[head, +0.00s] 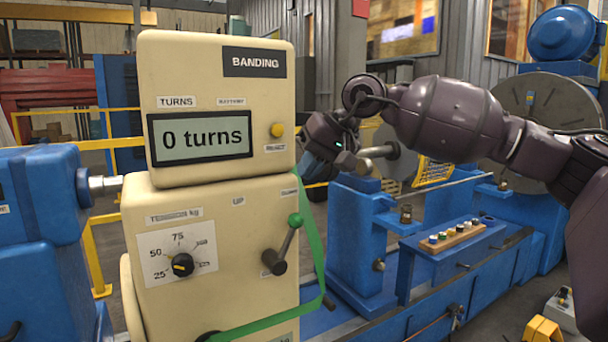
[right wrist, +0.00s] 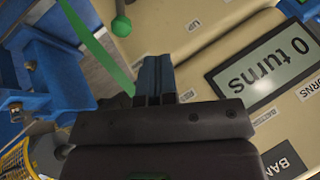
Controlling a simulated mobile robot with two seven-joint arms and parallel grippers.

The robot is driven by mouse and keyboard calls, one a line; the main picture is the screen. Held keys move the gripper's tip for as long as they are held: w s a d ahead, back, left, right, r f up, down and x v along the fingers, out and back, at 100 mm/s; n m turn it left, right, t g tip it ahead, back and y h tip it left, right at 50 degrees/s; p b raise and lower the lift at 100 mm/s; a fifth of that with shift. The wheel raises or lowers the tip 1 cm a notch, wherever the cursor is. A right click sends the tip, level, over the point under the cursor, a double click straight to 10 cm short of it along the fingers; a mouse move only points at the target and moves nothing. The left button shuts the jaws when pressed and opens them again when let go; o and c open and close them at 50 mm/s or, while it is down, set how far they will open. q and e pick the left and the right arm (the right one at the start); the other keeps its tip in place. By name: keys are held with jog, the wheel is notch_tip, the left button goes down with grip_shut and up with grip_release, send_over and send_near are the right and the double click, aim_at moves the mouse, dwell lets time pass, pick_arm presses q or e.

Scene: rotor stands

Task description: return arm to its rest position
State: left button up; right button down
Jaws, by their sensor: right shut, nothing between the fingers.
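My right gripper (head: 308,172) is beside the right edge of the cream banding machine (head: 215,95), at about the height below its display (head: 201,139), which reads "0 turns". In the right wrist view my right gripper (right wrist: 154,75) has its fingers together with nothing between them, in front of the cream housing (right wrist: 190,60). The lever with a green knob (head: 295,220) is on the machine's front, below the gripper; the knob (right wrist: 121,26) is beyond the fingertips in the wrist view. My right arm reaches in from the right. My left gripper is not in view.
A green band (head: 312,235) runs down the machine's right side. A tension dial (head: 182,264) and a yellow button (head: 277,130) are on its front. Blue lathe-like equipment (head: 355,235) with a small tray of several pegs (head: 453,237) stands to the right.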

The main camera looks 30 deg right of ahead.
dwell(0.4)
jog(key=s+a+f+m+t+y, duration=0.1)
jog(key=s+a+f+m+y, duration=0.1)
jog(key=a+f+m+y, duration=0.8)
jog(key=s+a+f+m+y, duration=0.3)
jog(key=a+f+m, duration=0.4)
jog(key=f+m, duration=0.6)
jog(key=s+d+f+m+t+h, duration=0.4)
jog(key=f+m, duration=0.4)
jog(key=m, duration=0.6)
jog(key=s+d+f+m+t+h, duration=0.1)
jog(key=d+f+m+t+h, duration=0.2)
jog(key=f+m+t+h, duration=0.75)
jog(key=s+d+f+m+g+h, duration=0.1)
jog(key=s+d+f+m+g, duration=0.2)
jog(key=m, duration=0.8)
jog(key=s+d+f+m+g+h, duration=0.2)
jog(key=s+d+f+m+g, duration=0.2)
jog(key=s+f+m+g, duration=0.3)
jog(key=s+f+m, duration=0.3)
jog(key=s+f, duration=0.1)
jog(key=s, duration=0.3)
jog(key=shift+f+m, duration=0.25)
jog(key=shift+m, duration=0.1)
